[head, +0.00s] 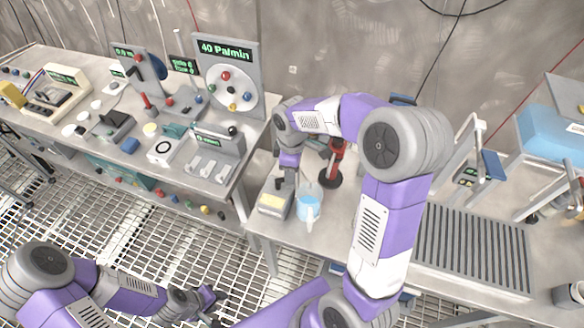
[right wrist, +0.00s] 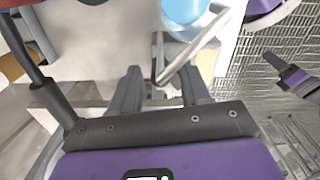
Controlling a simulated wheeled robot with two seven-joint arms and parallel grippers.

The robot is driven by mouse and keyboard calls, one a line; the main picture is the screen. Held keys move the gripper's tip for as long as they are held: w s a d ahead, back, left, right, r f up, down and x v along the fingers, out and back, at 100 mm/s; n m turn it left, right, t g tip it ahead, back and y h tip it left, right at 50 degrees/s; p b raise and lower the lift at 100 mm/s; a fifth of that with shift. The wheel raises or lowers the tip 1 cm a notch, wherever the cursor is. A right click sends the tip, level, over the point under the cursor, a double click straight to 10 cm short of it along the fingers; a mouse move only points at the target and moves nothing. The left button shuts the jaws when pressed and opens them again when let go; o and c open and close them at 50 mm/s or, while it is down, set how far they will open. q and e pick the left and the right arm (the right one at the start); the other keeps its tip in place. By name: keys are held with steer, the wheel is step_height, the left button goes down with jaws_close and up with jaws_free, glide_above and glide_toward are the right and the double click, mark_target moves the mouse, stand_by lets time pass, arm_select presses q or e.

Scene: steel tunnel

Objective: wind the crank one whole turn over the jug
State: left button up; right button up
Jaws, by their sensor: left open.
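The clear jug with light-blue contents (head: 308,205) stands on the middle table, and its blue part shows at the top of the right wrist view (right wrist: 183,10). A bent grey metal bar (right wrist: 190,50) lies in front of the jug, its lower end between my right fingers; I cannot tell whether it is the crank. My right gripper (right wrist: 160,88) is open, its fingers apart on either side of that bar end. In the head view it points down left of the jug. My left gripper (head: 212,298) is open and empty, low over the grating, away from the table.
A red and black stand (head: 332,165) is behind the jug. The left bench (head: 60,125) is crowded with panels and switches. A ribbed grey plate (head: 475,250) lies on the right.

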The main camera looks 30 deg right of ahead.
arm_select(q)
step_height(320, 180, up, 2)
steer(key=shift+p, duration=0.95)
arm_select(e)
step_height(320, 180, up, 8)
steer(key=shift+f, duration=0.2)
arm_select(q)
steer(key=shift+o, duration=0.3)
